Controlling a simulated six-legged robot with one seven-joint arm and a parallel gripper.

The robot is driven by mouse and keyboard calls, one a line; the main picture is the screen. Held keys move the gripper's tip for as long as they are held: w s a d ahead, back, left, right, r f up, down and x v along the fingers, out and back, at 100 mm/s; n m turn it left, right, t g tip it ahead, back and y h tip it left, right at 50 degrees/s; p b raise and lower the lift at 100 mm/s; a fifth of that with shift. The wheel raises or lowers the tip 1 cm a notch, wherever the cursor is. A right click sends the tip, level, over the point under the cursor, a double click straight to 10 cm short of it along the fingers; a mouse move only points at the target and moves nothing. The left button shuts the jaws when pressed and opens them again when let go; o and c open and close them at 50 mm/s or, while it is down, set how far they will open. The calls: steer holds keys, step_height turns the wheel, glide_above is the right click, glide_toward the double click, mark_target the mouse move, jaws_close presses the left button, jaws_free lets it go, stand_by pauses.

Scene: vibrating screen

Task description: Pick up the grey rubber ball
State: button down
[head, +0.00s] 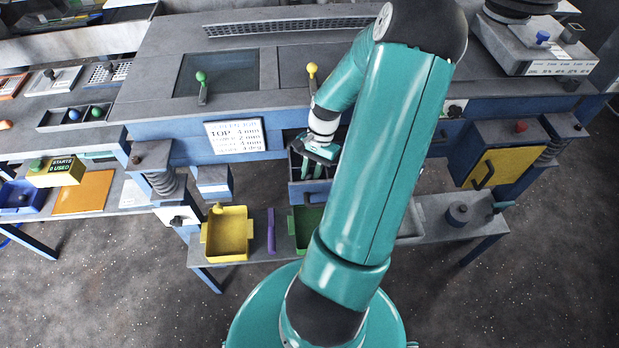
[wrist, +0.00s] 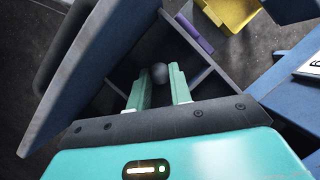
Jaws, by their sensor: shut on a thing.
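The grey rubber ball (wrist: 159,72) is a small dark sphere between the tips of my gripper (wrist: 160,80) in the wrist view. My gripper's two pale green fingers are shut on it from either side. In the head view my gripper (head: 310,168) reaches down into a dark divided bin (head: 296,170) on the front of the blue machine. The bin's dividers (wrist: 203,76) show around the fingers in the wrist view. The ball is not visible in the head view, hidden by my gripper and the bin. I cannot tell whether it touches the bin's floor.
A yellow tray (head: 228,255), a purple bar (head: 271,231) and a green tray (head: 304,243) lie on the low shelf below the bin. Two levers with green (head: 201,77) and yellow (head: 312,70) knobs stand on the machine top. A yellow panel (head: 492,166) is at right.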

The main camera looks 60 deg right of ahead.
steer(key=shift+r, duration=0.15)
steer(key=shift+r, duration=0.55)
steer(key=s+a+r, duration=0.1)
steer(key=s+r, duration=1)
steer(key=s, duration=0.3)
steer(key=shift+r, duration=0.3)
